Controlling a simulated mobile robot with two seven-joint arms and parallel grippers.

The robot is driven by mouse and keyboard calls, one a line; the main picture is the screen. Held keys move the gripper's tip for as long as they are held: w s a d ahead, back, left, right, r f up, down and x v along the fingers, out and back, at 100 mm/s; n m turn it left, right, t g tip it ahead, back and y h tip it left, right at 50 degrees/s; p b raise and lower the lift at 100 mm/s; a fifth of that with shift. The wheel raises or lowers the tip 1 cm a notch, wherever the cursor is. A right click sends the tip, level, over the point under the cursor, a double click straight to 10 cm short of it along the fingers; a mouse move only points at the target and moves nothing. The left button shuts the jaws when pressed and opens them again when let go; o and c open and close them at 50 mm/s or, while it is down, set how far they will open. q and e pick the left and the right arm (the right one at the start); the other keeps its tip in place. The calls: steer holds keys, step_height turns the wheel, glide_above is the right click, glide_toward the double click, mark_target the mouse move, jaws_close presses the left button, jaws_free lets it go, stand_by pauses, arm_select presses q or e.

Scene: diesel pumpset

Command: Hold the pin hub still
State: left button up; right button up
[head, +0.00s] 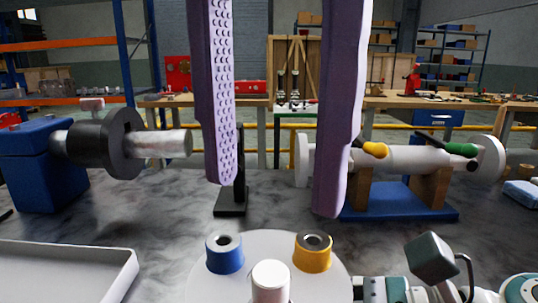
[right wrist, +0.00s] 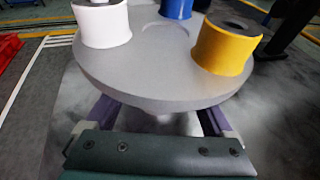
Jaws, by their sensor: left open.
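The pin hub (head: 268,243) is a pale grey disc at the bottom middle of the head view. It carries a blue pin bush (head: 225,254), a yellow one (head: 313,253) and a white one (head: 270,282). The disc also fills the top of the right wrist view (right wrist: 150,85). My left gripper (head: 277,198) hangs open and empty, its two purple fingers apart above and behind the hub. My right gripper (right wrist: 158,112) reaches under the disc, its fingers wide apart. The disc hides its fingertips, so contact with the hub cannot be seen.
A black flange (head: 124,143) with a steel shaft sits at a blue block (head: 40,165) on the left. A white shaft with end discs (head: 410,158) rests on wooden supports at the right. A white tray (head: 60,275) lies front left. A black stand (head: 232,200) is behind the left gripper.

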steer(key=shift+o, duration=0.7)
